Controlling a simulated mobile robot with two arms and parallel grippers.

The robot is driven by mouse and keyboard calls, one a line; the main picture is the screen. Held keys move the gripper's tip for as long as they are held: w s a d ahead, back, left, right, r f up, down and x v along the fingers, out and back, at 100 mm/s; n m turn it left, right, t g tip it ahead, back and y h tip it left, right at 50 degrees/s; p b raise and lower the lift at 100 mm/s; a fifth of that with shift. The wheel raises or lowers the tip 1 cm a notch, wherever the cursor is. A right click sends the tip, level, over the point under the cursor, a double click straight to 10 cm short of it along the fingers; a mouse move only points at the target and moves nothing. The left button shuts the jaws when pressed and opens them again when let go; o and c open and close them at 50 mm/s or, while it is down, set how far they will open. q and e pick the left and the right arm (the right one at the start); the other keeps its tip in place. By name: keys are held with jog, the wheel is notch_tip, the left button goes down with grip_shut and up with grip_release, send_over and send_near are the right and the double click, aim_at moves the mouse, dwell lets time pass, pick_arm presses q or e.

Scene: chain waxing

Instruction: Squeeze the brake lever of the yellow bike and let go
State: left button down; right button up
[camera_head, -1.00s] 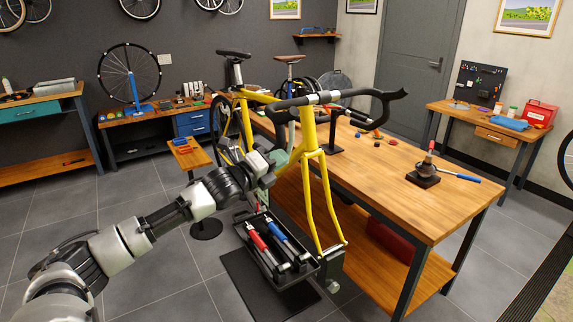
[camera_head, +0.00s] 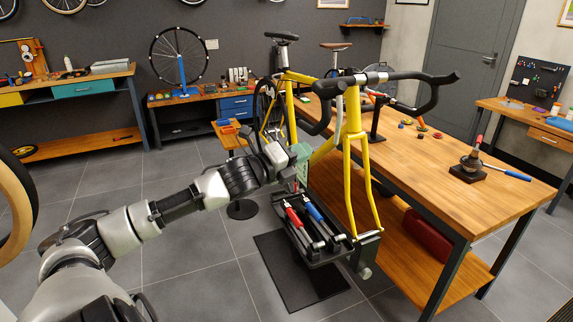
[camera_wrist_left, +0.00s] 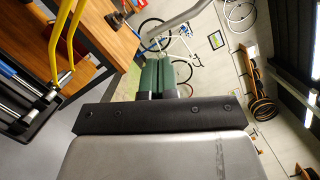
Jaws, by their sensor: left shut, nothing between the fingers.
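The yellow bike (camera_head: 354,150) stands in the middle of the head view, with its fork down and dark drop handlebars on top. The left drop of the handlebar (camera_head: 319,122) hangs just above my left gripper (camera_head: 300,152). The brake lever cannot be told apart from the dark bar. My left gripper is shut and empty, left of the fork and below the bar. My right gripper is not in view.
A black tool tray (camera_head: 318,243) with red and blue handled tools sits below the gripper, by the fork. A long wooden workbench (camera_head: 430,165) stands right of the bike. A small wooden stand (camera_head: 228,136) is behind. The floor at front left is free.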

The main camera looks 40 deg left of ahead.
pick_arm(q)
jog(key=v, duration=0.4)
jog(key=shift+s+d+r+b, duration=0.2)
jog(key=shift+s+r+b, duration=0.05)
jog(key=shift+s+b, duration=0.1)
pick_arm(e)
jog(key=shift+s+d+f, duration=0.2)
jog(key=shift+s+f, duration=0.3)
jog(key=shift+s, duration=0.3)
pick_arm(q)
jog(key=shift+w, duration=0.1)
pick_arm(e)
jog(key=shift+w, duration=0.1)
